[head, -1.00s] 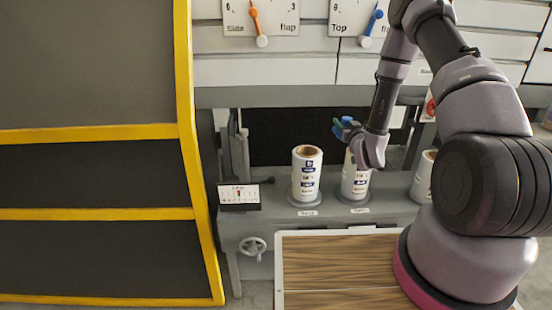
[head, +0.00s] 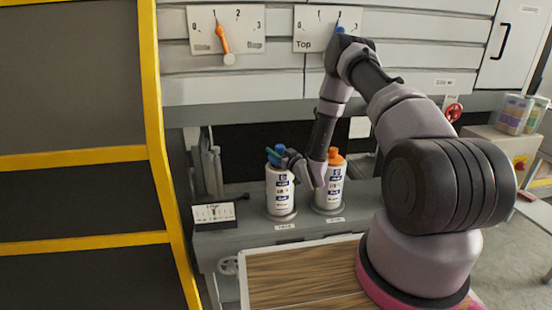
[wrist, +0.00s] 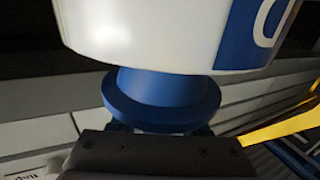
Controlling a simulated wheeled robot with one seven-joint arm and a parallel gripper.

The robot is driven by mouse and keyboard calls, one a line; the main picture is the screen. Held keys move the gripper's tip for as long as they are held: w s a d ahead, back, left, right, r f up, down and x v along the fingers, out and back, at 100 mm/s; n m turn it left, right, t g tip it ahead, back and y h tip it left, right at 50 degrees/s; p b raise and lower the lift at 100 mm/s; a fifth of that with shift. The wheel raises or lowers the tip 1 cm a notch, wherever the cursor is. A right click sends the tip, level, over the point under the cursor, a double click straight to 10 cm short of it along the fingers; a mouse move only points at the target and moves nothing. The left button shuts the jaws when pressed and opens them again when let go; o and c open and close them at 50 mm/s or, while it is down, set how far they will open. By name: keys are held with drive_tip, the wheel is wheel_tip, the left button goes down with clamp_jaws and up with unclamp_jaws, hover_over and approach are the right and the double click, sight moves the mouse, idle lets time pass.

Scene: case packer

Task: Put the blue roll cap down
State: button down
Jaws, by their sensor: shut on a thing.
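The blue roll cap (wrist: 160,105) is held in my gripper (wrist: 160,130), with its wide flange nearest the jaws in the wrist view. Its narrower blue part points at the end of a white roll with a blue label (wrist: 150,35); part of it shows between flange and roll. I cannot tell if its tip is inside the core. In the head view my gripper (head: 276,155) is at the top of the left roll (head: 280,190), with blue showing there. The right roll (head: 330,190) carries an orange cap (head: 336,157), partly behind my arm.
The rolls stand on a grey shelf (head: 245,228). A small calendar-like card (head: 214,213) is to their left. A yellow-framed dark guard (head: 75,120) borders the left side. Dials with an orange pointer (head: 222,38) and a blue pointer are above. A wood-topped surface (head: 300,285) is in front.

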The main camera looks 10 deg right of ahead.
drive_tip(key=shift+f, duration=1.35)
drive_tip(key=shift+d+f, duration=0.1)
drive_tip(key=shift+f, duration=0.05)
drive_tip(key=shift+c, duration=1.9)
unclamp_jaws()
